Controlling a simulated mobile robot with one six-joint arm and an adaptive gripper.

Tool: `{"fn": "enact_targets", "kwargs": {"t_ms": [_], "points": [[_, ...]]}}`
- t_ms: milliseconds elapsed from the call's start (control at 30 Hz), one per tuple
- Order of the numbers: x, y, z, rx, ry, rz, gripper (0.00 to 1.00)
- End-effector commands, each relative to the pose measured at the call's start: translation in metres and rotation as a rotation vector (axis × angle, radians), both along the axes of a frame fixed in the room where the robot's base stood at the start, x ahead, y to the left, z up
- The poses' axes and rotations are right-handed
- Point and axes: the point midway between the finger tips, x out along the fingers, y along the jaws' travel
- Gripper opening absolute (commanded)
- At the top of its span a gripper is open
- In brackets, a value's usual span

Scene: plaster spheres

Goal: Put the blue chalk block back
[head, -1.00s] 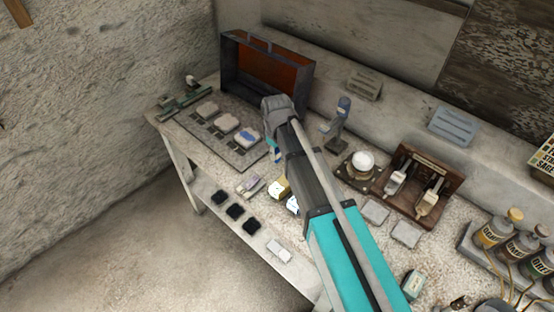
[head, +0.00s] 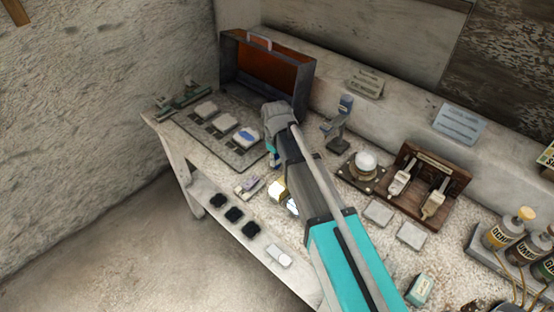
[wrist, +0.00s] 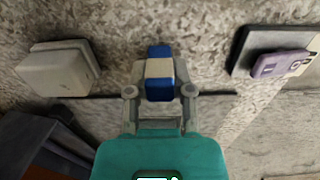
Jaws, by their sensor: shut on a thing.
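The blue chalk block (wrist: 159,92), with a pale band around it, is held between the fingers of my gripper (wrist: 160,78) in the wrist view. In the head view my gripper (head: 272,153) points down just right of a grey mat (head: 241,161), and the block is mostly hidden or too small to make out. The mat bears three pale pads in a row; the nearest pad (head: 246,136) has a blue patch. I cannot tell whether the block touches the surface below.
A dark open box (head: 247,76) with an orange inside stands behind the mat. A purple block (wrist: 280,63) lies on a grey plate at the right in the wrist view.

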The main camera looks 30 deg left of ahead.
Motion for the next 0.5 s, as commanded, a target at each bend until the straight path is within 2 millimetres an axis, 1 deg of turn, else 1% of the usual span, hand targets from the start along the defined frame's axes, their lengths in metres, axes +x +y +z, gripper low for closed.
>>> {"fn": "enact_targets", "kwargs": {"t_ms": [133, 167, 300, 333, 500], "points": [[0.0000, -0.0001, -0.0041, 0.000, 0.000, 0.000, 0.00], [0.0000, -0.0001, -0.0033, 0.000, 0.000, 0.000, 0.34], [0.0000, 0.0000, -0.0028, 0.000, 0.000, 0.000, 0.60], [0.0000, 0.0000, -0.0028, 0.000, 0.000, 0.000, 0.64], [-0.0001, 0.0000, -0.0027, 0.000, 0.000, 0.000, 0.64]]}}
